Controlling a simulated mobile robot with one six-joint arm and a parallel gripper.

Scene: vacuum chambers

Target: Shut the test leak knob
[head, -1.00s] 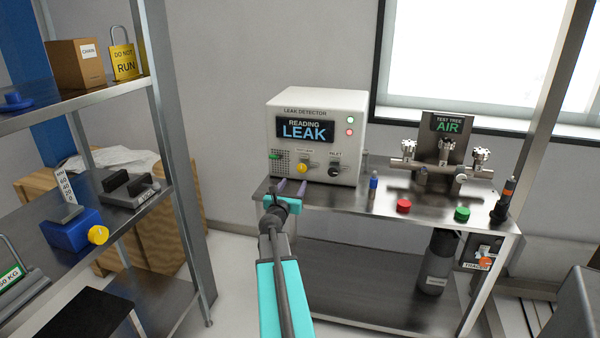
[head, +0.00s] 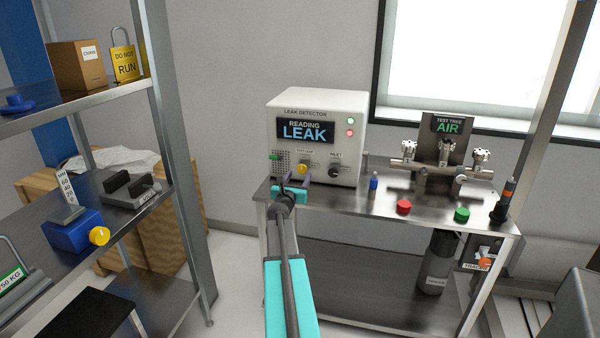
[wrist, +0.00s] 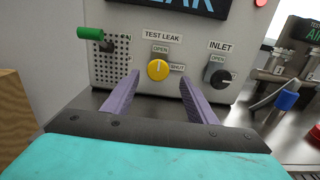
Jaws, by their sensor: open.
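The test leak knob (wrist: 158,70) is a yellow round knob on the front of the white leak detector (head: 310,105). A white line on it points up toward the OPEN label (wrist: 160,49); the SHUT label (wrist: 178,68) is at its right. The knob also shows in the head view (head: 302,168). My gripper (wrist: 158,92) is open and empty, its two purple fingers in front of the panel, one on each side of the knob in the picture. The knob appears a little beyond the fingertips, and I see no contact. The detector's screen reads LEAK.
The black INLET knob (wrist: 217,75) is just right of my right finger. A green-tipped lever (wrist: 90,33) sticks out at the left.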

